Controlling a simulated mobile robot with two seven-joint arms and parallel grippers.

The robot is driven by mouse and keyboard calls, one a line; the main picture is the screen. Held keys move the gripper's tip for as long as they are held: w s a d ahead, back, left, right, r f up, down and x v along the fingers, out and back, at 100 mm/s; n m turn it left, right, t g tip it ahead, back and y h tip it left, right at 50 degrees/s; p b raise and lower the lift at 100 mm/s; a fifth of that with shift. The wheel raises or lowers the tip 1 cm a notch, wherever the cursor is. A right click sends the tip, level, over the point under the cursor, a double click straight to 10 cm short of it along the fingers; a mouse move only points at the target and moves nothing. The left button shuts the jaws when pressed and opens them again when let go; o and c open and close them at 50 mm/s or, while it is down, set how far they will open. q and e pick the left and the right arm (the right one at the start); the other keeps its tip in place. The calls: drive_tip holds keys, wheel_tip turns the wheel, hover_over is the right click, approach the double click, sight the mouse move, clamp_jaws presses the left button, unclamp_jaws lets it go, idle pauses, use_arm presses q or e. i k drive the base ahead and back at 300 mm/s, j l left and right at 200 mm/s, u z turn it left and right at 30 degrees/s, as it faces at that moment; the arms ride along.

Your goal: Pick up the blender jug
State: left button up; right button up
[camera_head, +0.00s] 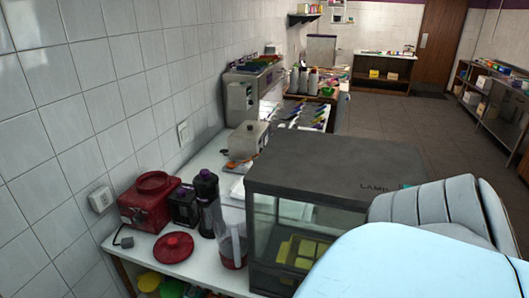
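The blender jug (232,246) looks clear with a pale handle and stands upright on the white counter, close to the left side of the dark glass cabinet. Its bottom looks reddish. A red appliance (149,203), perhaps the blender base, stands by the wall to the left. A round red lid (173,247) lies flat on the counter in front of it. Neither of my grippers shows. Only pale links of one of my arms fill the lower right, hiding part of the cabinet's right side.
A dark bottle (205,201) and a small black appliance (183,206) stand just behind the jug. The dark glass cabinet (334,167) holds yellow items and blocks the jug's right side. The white counter (135,247) has little free room. Open floor (393,116) lies beyond.

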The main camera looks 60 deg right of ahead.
sight(227, 213)
drive_tip(key=z, duration=1.6)
